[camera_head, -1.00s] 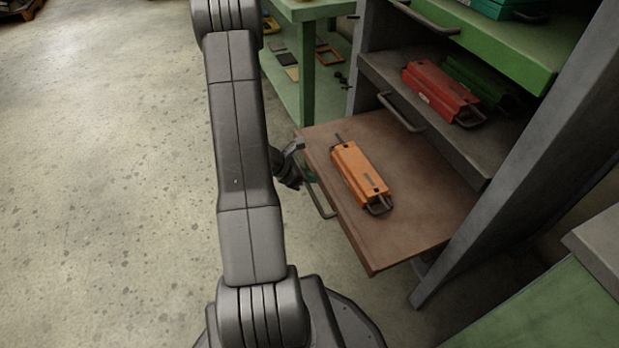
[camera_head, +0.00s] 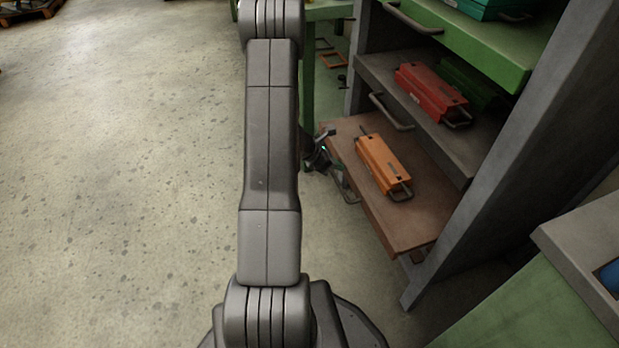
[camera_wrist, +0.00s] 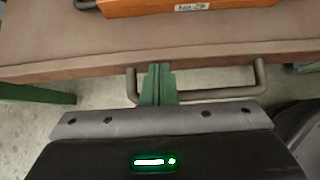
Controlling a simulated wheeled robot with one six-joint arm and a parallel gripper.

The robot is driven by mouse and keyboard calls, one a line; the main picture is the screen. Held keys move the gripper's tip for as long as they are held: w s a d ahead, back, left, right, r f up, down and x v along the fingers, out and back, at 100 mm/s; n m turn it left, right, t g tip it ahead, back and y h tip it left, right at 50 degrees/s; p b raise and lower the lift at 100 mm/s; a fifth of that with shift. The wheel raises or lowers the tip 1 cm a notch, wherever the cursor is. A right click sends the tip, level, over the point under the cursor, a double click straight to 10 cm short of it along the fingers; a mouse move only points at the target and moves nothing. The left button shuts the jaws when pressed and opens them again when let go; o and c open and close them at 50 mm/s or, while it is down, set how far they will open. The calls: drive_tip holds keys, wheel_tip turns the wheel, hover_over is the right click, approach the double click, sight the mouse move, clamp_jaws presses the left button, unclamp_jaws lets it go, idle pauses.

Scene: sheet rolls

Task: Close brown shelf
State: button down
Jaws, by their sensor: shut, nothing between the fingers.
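The brown shelf (camera_head: 412,222) is a pull-out board low in a grey rack, and part of it sticks out past the rack's front. An orange box (camera_head: 383,166) with a handle lies on it. The shelf's front edge (camera_wrist: 200,57) and its grey bar handle (camera_wrist: 262,80) cross the wrist view. My gripper (camera_head: 328,150) is at the shelf's front left in the head view, partly hidden by my arm. In the wrist view its green fingers (camera_wrist: 158,82) are together at the handle, near the shelf's front edge. Whether they touch the edge is unclear.
A grey shelf (camera_head: 390,95) with a red box (camera_head: 432,92) is above the brown one, under a green shelf (camera_head: 465,38). A grey rack upright (camera_head: 510,165) stands to the right. A green-sided bench (camera_head: 540,300) is at lower right. Open floor (camera_head: 120,180) lies left.

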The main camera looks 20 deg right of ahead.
sight(362, 159)
drive_tip(key=d, duration=0.3)
drive_tip(key=d+b, duration=0.1)
drive_tip(key=d, duration=0.3)
drive_tip(key=w+d, duration=0.1)
drive_tip(key=d, duration=0.3)
drive_tip(key=shift+f, duration=0.1)
drive_tip(key=shift+w+d+b, duration=0.1)
drive_tip(key=shift+d+b, duration=0.2)
drive_tip(key=shift+r, duration=0.25)
drive_tip(key=shift+a+f, duration=0.1)
drive_tip(key=shift+a, duration=0.15)
drive_tip(key=a, duration=0.3)
drive_tip(key=p+v, duration=0.3)
drive_tip(key=v, duration=0.7)
drive_tip(key=shift+s+a, duration=0.25)
drive_tip(key=shift+a, duration=0.2)
drive_tip(key=shift+f, duration=0.2)
